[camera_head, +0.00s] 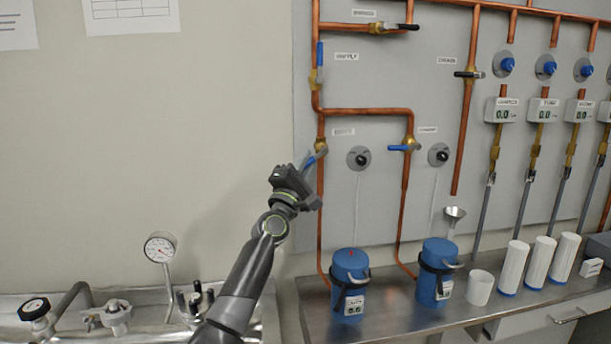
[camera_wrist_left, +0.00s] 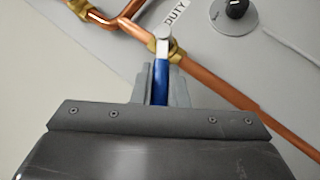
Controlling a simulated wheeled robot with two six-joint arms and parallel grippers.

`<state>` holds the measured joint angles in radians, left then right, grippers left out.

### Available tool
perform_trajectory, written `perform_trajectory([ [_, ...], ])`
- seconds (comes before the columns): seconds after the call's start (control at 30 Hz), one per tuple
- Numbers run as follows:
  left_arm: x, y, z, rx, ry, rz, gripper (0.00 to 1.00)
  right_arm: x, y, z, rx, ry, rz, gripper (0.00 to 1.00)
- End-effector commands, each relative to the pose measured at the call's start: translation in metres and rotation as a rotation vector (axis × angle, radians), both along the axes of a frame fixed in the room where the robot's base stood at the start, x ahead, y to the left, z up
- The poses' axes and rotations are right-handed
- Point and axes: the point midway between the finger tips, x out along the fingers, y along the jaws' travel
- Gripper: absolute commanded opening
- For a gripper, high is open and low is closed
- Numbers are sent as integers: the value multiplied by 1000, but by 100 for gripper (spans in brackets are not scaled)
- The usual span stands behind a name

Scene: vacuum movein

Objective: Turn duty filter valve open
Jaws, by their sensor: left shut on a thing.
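The duty filter valve has a brass body (camera_head: 320,147) on a vertical copper pipe, beside a label that reads DUTY in the wrist view (camera_wrist_left: 176,13). Its blue lever (camera_head: 311,161) slants down and left from the body, at an angle to the pipe, neither in line with it nor square across. My left gripper (camera_head: 304,168) is shut on this lever. In the left wrist view the blue lever (camera_wrist_left: 160,80) lies between the fingers, and its bare metal end meets the brass body (camera_wrist_left: 163,47). My right gripper is not in view.
Other valves are near: the supply valve (camera_head: 316,78) above, and a blue-handled one (camera_head: 408,145) to the right. A black knob (camera_head: 359,158) sits close right of the duty valve. Blue canisters (camera_head: 349,270) stand on the bench below.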

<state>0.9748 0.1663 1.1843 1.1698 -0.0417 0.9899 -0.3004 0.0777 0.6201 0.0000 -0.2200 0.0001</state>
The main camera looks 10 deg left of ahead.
Motion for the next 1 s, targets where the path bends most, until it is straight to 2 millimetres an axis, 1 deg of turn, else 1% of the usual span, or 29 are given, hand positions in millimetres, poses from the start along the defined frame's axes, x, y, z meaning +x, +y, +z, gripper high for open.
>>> perform_trajectory([
  [0.03, 1, -1, -5, -8, 0, -1, 0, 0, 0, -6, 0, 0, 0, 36],
  [0.17, 1, -1, -4, -22, -5, -1, 0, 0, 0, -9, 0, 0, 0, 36],
  [0.6, 1, -1, -4, -28, -7, 0, 0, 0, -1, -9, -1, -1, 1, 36],
  [0.63, 1, -1, -4, -28, -7, 0, 16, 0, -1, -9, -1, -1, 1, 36],
  [0.77, 1, -1, -3, -28, -8, 0, 33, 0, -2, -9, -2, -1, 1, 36],
  [0.8, 1, -1, -3, -27, -9, 0, 35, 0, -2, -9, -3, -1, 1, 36],
  [1.0, 1, -1, -2, -28, -9, 0, 35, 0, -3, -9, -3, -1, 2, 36],
])
